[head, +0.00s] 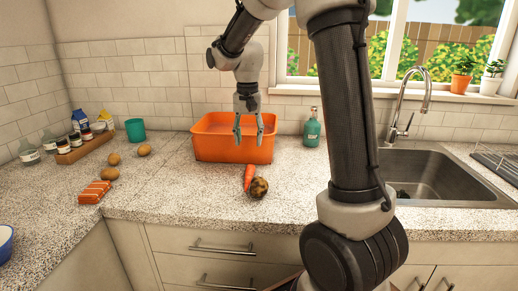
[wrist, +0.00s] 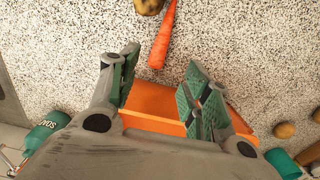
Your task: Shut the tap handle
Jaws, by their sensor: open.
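The tap (head: 404,100) is a tall curved chrome spout at the back of the sink, right of my arm in the head view. Its small lever handle (head: 409,122) sticks up at a tilt on the right side of its base. Whether water runs is too unclear to tell. My gripper (head: 248,138) is open and empty, pointing down over the orange tub, well to the left of the tap. In the wrist view my gripper's fingers (wrist: 158,85) stand apart with nothing between them.
The orange tub (head: 215,148) stands on the counter, with a carrot (head: 249,177) and a potato (head: 259,188) in front. A green soap bottle (head: 312,130) stands between tub and sink (head: 425,165). A dish rack (head: 497,160) lies right of the sink. Plants (head: 462,75) stand on the sill.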

